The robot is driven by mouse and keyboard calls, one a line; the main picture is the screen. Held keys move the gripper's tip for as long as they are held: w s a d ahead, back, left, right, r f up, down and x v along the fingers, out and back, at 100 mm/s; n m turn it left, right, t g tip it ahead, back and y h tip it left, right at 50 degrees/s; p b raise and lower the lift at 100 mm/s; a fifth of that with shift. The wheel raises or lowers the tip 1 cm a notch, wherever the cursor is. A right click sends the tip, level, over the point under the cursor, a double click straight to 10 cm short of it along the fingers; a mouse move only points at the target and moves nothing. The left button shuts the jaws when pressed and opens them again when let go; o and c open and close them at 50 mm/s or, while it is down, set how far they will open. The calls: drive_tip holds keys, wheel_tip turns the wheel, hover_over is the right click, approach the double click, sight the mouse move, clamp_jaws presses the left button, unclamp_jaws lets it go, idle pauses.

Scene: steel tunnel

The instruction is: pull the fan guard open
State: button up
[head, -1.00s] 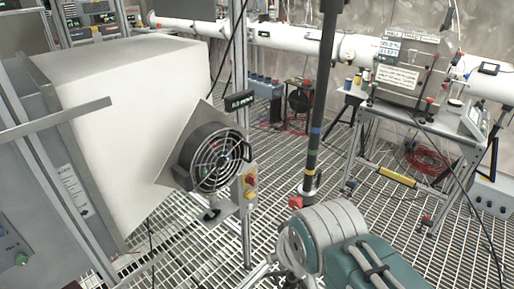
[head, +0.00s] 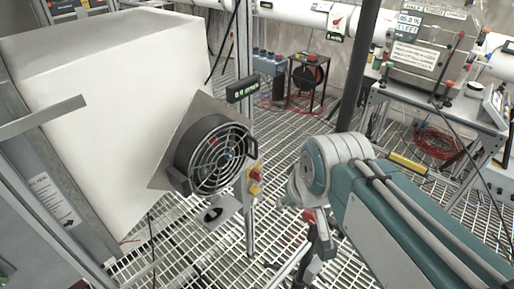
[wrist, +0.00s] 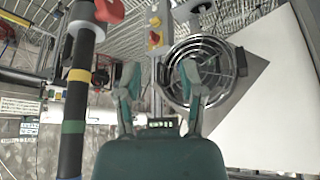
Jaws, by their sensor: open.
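The fan guard (head: 219,160) is a round wire grille on the front of a dark fan housing (head: 185,150), which sits on a grey plate on the white box. The guard lies flat over the fan, with a dark handle at its right side. In the wrist view the guard (wrist: 200,72) is upper right of centre, beyond my gripper. In the head view my arm reaches in from the lower right, and the fingers are not clearly visible.
A post with red and yellow buttons (head: 254,181) stands just right of the fan. A green display (head: 242,89) is above it. A dark vertical pole (wrist: 77,100) stands left of my gripper. The white box (head: 110,100) fills the left. Grating floor lies open below.

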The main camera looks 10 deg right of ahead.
drive_tip(key=w+r+n, duration=0.2)
drive_tip(key=w, duration=1.1)
drive_tip(key=n+g+y, duration=0.1)
drive_tip(key=n+y, duration=0.1)
approach(257, 145)
drive_tip(key=shift+h, duration=0.3)
drive_tip(key=x, duration=1.1)
drive_tip(key=shift+w+a+f, duration=0.15)
drive_tip(key=shift+a+f, duration=0.15)
drive_tip(key=shift+f, duration=0.05)
clamp_jaws()
